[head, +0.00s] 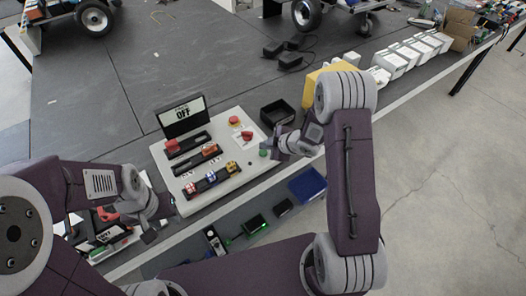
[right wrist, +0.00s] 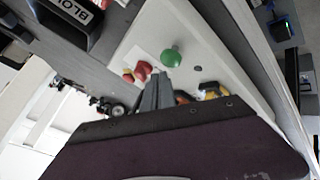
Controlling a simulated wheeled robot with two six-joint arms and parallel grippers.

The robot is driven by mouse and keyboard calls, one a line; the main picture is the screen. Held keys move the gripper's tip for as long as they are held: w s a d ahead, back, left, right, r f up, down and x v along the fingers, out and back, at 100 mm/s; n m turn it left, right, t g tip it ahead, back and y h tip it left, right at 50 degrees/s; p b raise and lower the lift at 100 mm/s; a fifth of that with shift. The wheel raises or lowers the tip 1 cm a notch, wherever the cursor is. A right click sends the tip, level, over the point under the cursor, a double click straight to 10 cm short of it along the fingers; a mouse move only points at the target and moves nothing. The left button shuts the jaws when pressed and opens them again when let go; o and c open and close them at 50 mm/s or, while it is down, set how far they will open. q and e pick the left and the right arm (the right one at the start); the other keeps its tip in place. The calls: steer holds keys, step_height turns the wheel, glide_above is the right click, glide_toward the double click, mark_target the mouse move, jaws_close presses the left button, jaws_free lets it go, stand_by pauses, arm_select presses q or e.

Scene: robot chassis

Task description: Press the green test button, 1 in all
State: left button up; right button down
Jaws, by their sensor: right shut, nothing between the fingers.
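The green test button (head: 263,153) sits near the right edge of a pale control panel (head: 235,188) on the dark table. It shows as a round green knob in the right wrist view (right wrist: 171,57). My right gripper (head: 271,152) is just beside the button in the head view. In the right wrist view its fingers (right wrist: 158,76) are shut and empty, with their tips close below the knob; I cannot tell whether they touch it. My left gripper (head: 152,232) is at the panel's lower left; its jaws are too unclear to read.
A sign reading OFF (head: 181,112) stands at the panel's back. Red knobs (head: 234,120) and dark strips with coloured pieces (head: 211,179) are on the panel. An open black box (head: 277,112) is behind the button. A yellow block (head: 322,75) is beyond my right arm.

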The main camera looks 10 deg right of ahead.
mark_target(265, 153)
stand_by(0.7)
steer(key=shift+f+b, duration=0.35)
steer(key=shift+f, duration=0.1)
steer(key=shift+f+b, duration=0.55)
steer(key=shift+f, duration=0.05)
stand_by(0.6)
steer(key=shift+r, duration=0.15)
steer(key=shift+r+p, duration=0.9)
steer(key=shift+p, duration=0.05)
step_height(265, 153, up, 5)
steer(key=p, duration=0.5)
steer(key=shift+r, duration=0.1)
